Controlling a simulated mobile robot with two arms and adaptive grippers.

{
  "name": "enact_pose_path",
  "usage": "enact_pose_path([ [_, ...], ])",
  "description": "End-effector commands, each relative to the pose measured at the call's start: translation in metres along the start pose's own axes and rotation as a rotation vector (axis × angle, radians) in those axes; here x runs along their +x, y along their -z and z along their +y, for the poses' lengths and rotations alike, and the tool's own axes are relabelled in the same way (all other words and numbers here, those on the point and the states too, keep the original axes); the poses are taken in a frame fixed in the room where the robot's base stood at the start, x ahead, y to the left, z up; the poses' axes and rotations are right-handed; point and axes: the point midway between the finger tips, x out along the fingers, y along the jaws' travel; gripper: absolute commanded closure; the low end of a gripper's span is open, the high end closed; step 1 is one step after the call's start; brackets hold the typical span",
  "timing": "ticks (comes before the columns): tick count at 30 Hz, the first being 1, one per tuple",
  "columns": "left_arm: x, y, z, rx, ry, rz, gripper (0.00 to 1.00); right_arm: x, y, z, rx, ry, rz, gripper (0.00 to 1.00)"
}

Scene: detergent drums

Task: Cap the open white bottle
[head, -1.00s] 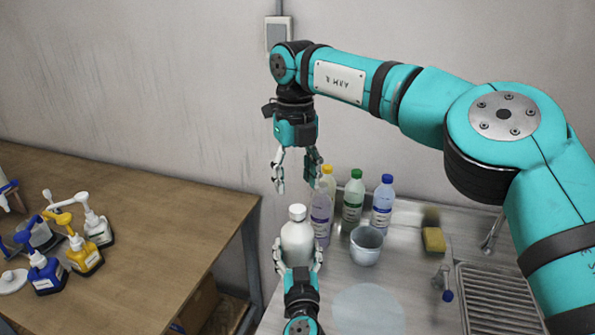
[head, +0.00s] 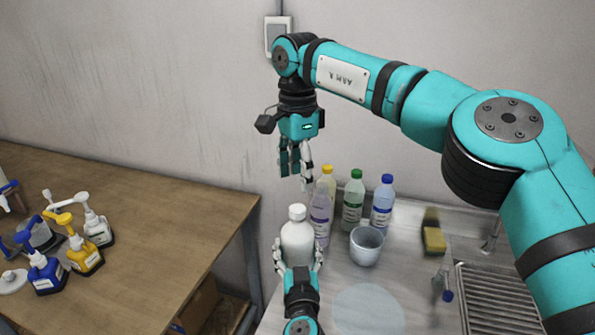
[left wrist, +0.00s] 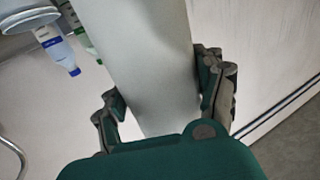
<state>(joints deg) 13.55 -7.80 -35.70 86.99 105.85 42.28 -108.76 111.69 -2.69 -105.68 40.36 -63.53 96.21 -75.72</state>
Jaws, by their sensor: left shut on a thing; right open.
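The white bottle (head: 297,243) stands upright near the left end of the metal counter. A white cap (head: 297,212) sits on its mouth and looks level; I cannot tell how tight it is. My left gripper (head: 298,257) is shut around the bottle's body, one finger on each side. The bottle's pale body (left wrist: 150,60) fills the middle of the left wrist view between the fingers of my left gripper (left wrist: 165,105); its top is out of that view. My right gripper (head: 296,180) is open and empty, pointing down above the cap, clear of it.
A grey cup (head: 366,247) and a sponge (head: 434,239) are farther right. Pump bottles crowd the wooden table (head: 150,230).

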Motion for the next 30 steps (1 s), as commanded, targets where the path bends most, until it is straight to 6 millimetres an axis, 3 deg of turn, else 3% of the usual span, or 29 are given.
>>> enact_pose_path([
  [8, 0.000, 0.001, 0.000, 0.000, 0.000, 0.003, 1.00, 0.005, 0.000, 0.000, 0.002, -0.001, 0.000, 0.49],
  [21, 0.000, 0.002, 0.000, 0.000, 0.000, 0.003, 1.00, 0.066, 0.001, 0.000, 0.004, 0.000, 0.000, 0.49],
  [30, 0.000, 0.002, 0.000, 0.000, 0.000, 0.003, 1.00, 0.080, 0.000, 0.000, 0.005, 0.001, -0.001, 0.49],
])
